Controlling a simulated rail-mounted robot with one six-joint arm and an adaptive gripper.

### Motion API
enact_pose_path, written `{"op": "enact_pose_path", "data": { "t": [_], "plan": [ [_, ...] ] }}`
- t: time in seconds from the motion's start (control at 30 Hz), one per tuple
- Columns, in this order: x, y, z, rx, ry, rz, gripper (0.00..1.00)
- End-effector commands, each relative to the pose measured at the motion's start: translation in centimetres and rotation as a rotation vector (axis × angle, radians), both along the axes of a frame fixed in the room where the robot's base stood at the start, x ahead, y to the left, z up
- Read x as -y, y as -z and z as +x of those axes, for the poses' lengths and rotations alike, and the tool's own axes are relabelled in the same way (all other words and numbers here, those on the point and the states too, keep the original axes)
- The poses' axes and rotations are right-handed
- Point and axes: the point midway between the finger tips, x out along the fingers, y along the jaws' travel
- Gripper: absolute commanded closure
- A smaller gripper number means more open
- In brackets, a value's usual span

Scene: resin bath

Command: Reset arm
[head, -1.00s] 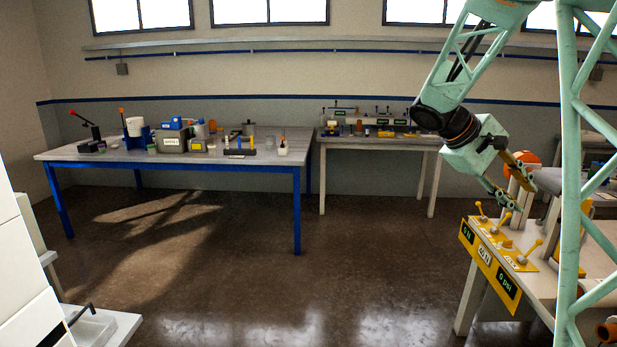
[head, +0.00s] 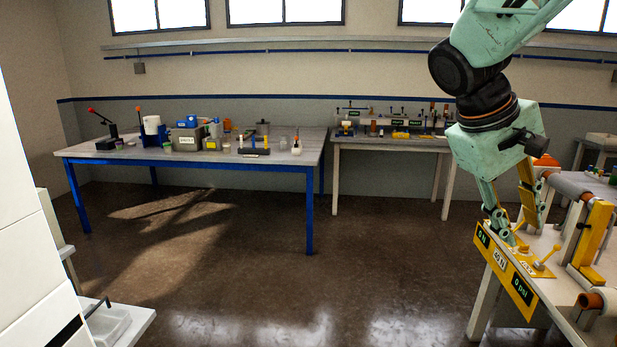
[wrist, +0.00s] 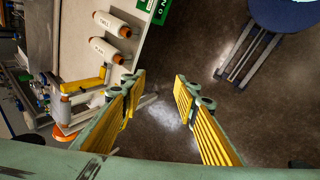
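My gripper (head: 518,228) is at the right of the head view, pointing down beside the yellow control panel of the right-hand bench. Its yellow-padded fingers are spread apart with nothing between them. In the wrist view, my gripper (wrist: 157,82) also shows a wide gap with bare floor behind it. Part of the panel is hidden behind my fingers.
A blue-framed table (head: 200,160) with jars and tools stands at the back left. A smaller bench (head: 390,146) stands at the back. The right bench bears rollers (head: 572,188). A blue round stool (wrist: 285,12) shows in the wrist view. The middle floor (head: 330,260) is clear.

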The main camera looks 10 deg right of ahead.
Motion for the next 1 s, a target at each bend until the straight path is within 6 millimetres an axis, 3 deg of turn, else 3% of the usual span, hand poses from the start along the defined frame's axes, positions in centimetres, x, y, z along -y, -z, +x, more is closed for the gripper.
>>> {"op": "enact_pose_path", "data": {
  "t": [1.0],
  "plan": [
    [-16.5,1.6,-13.7,0.201,-0.026,0.341,0.72]
  ]
}}
